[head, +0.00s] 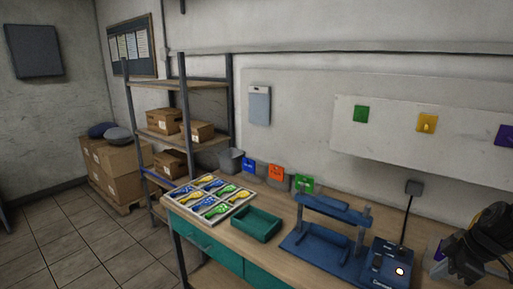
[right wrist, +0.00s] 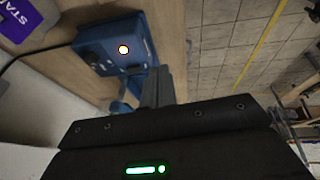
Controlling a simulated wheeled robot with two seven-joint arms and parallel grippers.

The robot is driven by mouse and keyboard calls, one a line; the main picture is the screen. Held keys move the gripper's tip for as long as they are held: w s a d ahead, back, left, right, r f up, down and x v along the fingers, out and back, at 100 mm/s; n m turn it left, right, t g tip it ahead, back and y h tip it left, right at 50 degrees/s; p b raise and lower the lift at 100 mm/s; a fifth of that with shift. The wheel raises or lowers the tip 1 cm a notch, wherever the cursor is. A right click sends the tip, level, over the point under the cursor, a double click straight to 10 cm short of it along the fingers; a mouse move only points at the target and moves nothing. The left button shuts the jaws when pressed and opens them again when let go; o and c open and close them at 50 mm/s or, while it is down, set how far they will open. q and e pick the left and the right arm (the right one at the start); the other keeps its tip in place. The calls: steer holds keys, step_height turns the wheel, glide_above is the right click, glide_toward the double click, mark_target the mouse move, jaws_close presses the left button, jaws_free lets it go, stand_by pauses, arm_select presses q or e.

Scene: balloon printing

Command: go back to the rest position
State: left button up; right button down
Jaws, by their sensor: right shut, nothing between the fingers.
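My right gripper (head: 456,264) is at the lower right edge of the head view, above the right end of the workbench. In the right wrist view its fingers (right wrist: 158,88) are together with nothing between them. The blue control box (head: 386,268) with a lit round button is just left of it; it also shows in the right wrist view (right wrist: 112,45). The blue printing press (head: 325,238) stands left of that box. A white tray (head: 243,208) holds several balloons in compartments. My left gripper is in neither view.
An empty green bin (head: 257,224) stands between tray and press. Shelving with cardboard boxes (head: 163,121) is at left. Tiled floor (head: 50,235) is clear.

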steer(key=s+f+m+t+h, duration=0.1)
steer(key=s+f+m+t, duration=0.15)
steer(key=s+f, duration=0.55)
steer(key=s+f+m+t+h, duration=0.2)
steer(key=s+f+t, duration=0.15)
steer(key=f, duration=0.75)
steer(key=s+a+f+m+g, duration=0.2)
steer(key=s+a+f+g, duration=0.1)
steer(key=s+a, duration=0.55)
steer(key=s+a+f+m+g, duration=0.25)
steer(key=s+a, duration=0.25)
steer(key=a, duration=0.6)
step_height(320, 180, down, 31)
steer(key=s+g+b, duration=0.2)
steer(key=b, duration=0.4)
arm_select(q)
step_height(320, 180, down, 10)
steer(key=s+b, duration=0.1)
steer(key=b, duration=0.3)
arm_select(e)
steer(key=s+d+f, duration=0.3)
steer(key=s+f, duration=1.3)
steer(key=f, duration=0.4)
steer(key=shift+s+f+g+y, duration=0.2)
steer(key=shift+f+g+y, duration=0.15)
steer(key=shift+g, duration=0.1)
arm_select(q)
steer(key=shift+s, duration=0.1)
